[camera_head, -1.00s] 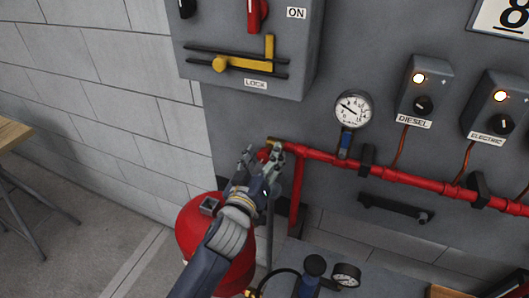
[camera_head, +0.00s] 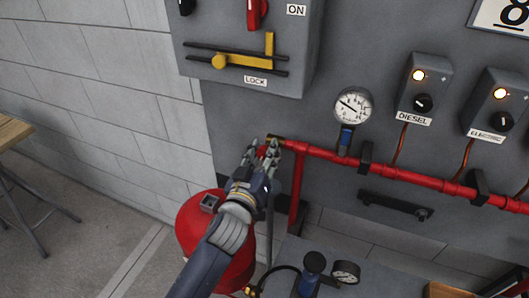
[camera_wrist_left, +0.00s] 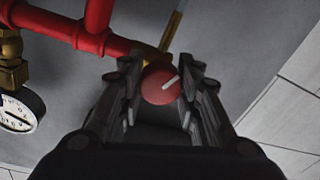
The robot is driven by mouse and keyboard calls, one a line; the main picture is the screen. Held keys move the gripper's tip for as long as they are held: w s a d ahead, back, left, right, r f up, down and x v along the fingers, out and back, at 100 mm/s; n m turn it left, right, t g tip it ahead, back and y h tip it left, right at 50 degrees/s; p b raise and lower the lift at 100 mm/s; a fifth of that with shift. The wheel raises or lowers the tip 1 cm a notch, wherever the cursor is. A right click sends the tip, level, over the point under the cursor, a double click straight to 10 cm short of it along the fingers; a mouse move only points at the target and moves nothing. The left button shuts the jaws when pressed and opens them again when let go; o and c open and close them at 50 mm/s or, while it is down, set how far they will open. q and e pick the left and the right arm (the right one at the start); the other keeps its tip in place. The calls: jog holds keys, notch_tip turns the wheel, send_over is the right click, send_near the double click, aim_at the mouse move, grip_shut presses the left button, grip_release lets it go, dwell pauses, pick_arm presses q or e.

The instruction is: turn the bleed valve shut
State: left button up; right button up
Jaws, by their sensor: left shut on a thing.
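The bleed valve's round red knob (camera_wrist_left: 160,86) with a white pointer line sits between the two dark fingers of my left gripper (camera_wrist_left: 158,98) in the left wrist view. The line points up and to the right there. In the head view my left gripper (camera_head: 262,153) is shut on the knob (camera_head: 263,152) at the left end of the red pipe (camera_head: 320,153). The fingers hide part of the knob. A brass fitting (camera_head: 274,139) shows just behind the fingertips. My right gripper is not in view.
A pressure gauge (camera_head: 353,105) stands above the pipe. A grey lock box (camera_head: 300,60) with a yellow lever is above the gripper. A red tank (camera_head: 205,235) stands below, behind my left arm. DIESEL (camera_head: 417,90) and ELECTRIC (camera_head: 497,103) boxes are at right.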

pick_arm(q)
jog(key=m, duration=0.7)
jog(key=shift+m, duration=0.3)
jog(key=m, duration=0.4)
jog(key=shift+r+m+h+p, duration=0.1)
jog(key=shift+m+h+p, duration=0.3)
jog(key=m, duration=0.5)
jog(key=shift+h+p, duration=0.35)
jog(key=shift+h, duration=0.05)
jog(key=m, duration=0.3)
jog(key=shift+m+h+p, duration=0.3)
jog(key=shift+m+p, duration=0.1)
jog(key=m+p, duration=0.1)
jog(key=m, duration=0.3)
jog(key=m+p, duration=0.1)
jog(key=m, duration=0.2)
jog(key=shift+m+p, duration=0.3)
jog(key=shift+m, duration=0.1)
jog(key=shift+m+g+h+p, duration=0.35)
jog(key=shift+m+p, duration=0.35)
jog(key=shift+m, duration=1.1)
